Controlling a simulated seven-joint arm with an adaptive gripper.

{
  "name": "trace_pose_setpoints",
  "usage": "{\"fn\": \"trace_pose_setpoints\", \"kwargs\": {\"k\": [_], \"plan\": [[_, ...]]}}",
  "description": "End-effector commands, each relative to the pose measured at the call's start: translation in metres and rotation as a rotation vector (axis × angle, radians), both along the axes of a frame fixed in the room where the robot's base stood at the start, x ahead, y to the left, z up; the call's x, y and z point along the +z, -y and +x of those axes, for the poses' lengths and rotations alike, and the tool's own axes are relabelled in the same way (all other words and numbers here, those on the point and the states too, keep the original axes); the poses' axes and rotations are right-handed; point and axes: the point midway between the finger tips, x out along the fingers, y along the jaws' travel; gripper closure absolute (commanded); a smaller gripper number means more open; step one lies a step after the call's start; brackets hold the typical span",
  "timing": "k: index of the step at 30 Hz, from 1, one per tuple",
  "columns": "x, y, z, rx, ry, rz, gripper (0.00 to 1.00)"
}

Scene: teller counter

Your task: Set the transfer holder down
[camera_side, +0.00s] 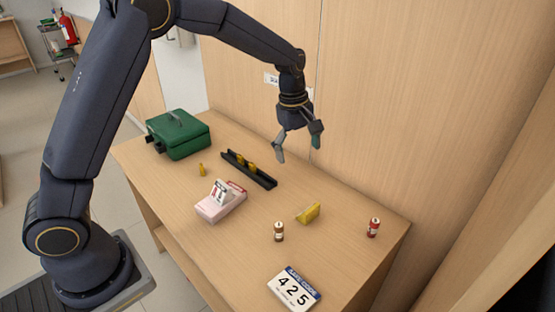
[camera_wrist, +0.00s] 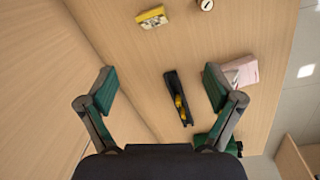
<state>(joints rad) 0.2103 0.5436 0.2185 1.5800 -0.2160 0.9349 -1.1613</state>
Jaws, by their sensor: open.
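A long black holder (camera_side: 262,180), most likely the transfer holder, lies flat on the wooden counter with yellow pieces (camera_side: 252,168) in it. In the wrist view the holder (camera_wrist: 172,84) lies below and between my fingers, with its yellow pieces (camera_wrist: 181,108) towards its lower end. My gripper (camera_side: 298,148) is open and empty, in the air above the counter and apart from the holder. It also shows open in the wrist view (camera_wrist: 160,88).
A green case (camera_side: 180,136) stands at the back left. A pink box (camera_side: 222,207) with a card on it, a yellow block (camera_side: 308,213), a brown bottle (camera_side: 278,233), a red bottle (camera_side: 373,229) and a "425" sign (camera_side: 294,290) stand around. A wood panel (camera_side: 380,90) rises behind.

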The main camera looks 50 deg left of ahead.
Motion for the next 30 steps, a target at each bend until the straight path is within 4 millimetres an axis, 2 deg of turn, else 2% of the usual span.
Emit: {"fn": "trace_pose_setpoints", "kwargs": {"k": [1,3,6,10,12,15,18,21,30], "plan": [[0.033,-0.005,-0.020,-0.086,0.045,-0.006,0.09],[0.066,-0.011,-0.050,-0.226,0.100,0.004,0.09],[0.102,-0.018,-0.098,-0.430,0.179,0.040,0.09],[0.129,-0.026,-0.164,-0.694,0.276,0.129,0.09],[0.134,-0.029,-0.197,-0.828,0.316,0.193,0.09],[0.133,-0.033,-0.235,-0.989,0.354,0.285,0.09],[0.127,-0.037,-0.260,-1.102,0.371,0.361,0.09],[0.122,-0.038,-0.274,-1.168,0.376,0.407,0.09],[0.120,-0.039,-0.278,-1.197,0.376,0.424,0.09]]}}
